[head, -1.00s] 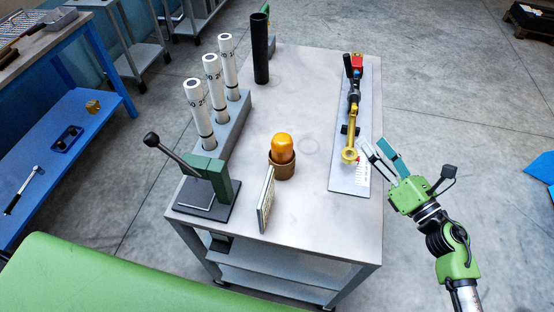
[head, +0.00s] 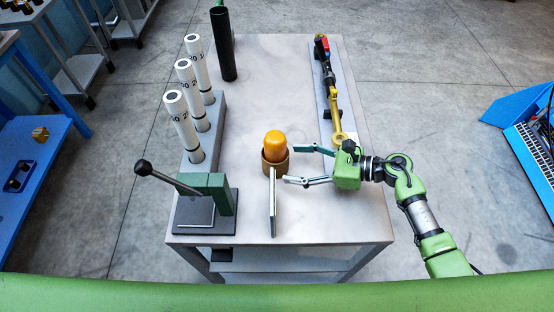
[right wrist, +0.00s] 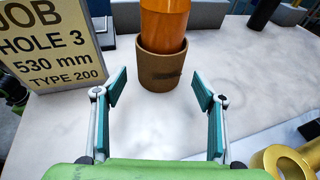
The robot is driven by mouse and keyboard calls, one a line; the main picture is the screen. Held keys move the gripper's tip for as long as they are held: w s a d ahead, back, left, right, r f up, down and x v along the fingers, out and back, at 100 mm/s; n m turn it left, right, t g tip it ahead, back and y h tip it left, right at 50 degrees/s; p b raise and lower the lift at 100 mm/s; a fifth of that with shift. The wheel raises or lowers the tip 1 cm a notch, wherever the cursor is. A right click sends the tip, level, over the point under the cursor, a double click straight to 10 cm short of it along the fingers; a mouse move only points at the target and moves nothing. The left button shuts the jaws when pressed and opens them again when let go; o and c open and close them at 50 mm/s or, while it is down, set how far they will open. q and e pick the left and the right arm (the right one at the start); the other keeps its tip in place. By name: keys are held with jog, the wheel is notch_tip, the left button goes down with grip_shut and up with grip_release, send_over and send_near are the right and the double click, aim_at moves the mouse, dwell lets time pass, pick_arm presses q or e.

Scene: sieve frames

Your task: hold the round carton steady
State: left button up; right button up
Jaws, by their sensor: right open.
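The round carton (head: 275,164) is a short brown cylinder standing upright on the table, with an orange rounded piece (head: 275,144) sticking up out of its top. In the right wrist view the carton (right wrist: 160,69) stands just beyond the fingertips, between their lines. My right gripper (head: 292,164) is open and empty, to the right of the carton in the head view, its fingers pointing at it; it also shows in the right wrist view (right wrist: 158,92). A gap of bare table shows between fingers and carton. My left gripper is not in view.
A sign card (right wrist: 52,42) reading "JOB HOLE 3 530 mm TYPE 200" stands close beside the carton. A green lever press (head: 207,200), a grey rack (head: 205,135) with white tubes and a black cylinder (head: 223,45) stand left. A yellow-ended tool (head: 337,115) lies on a plate at right.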

aim_at(279, 162)
jog(key=b+x, duration=0.2)
jog(key=x, duration=0.2)
jog(key=shift+w+a+f, duration=0.1)
jog(key=shift+a+f, duration=0.05)
jog(key=shift+a, duration=0.1)
jog(key=shift+w+a, duration=0.1)
jog(key=shift+a, duration=0.3)
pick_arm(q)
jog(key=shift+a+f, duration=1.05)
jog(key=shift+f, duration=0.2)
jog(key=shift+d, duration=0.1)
pick_arm(e)
jog(key=c, duration=0.7)
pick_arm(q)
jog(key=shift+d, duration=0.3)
pick_arm(e)
jog(key=shift+c, duration=0.2)
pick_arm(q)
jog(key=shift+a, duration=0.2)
pick_arm(e)
grip_shut()
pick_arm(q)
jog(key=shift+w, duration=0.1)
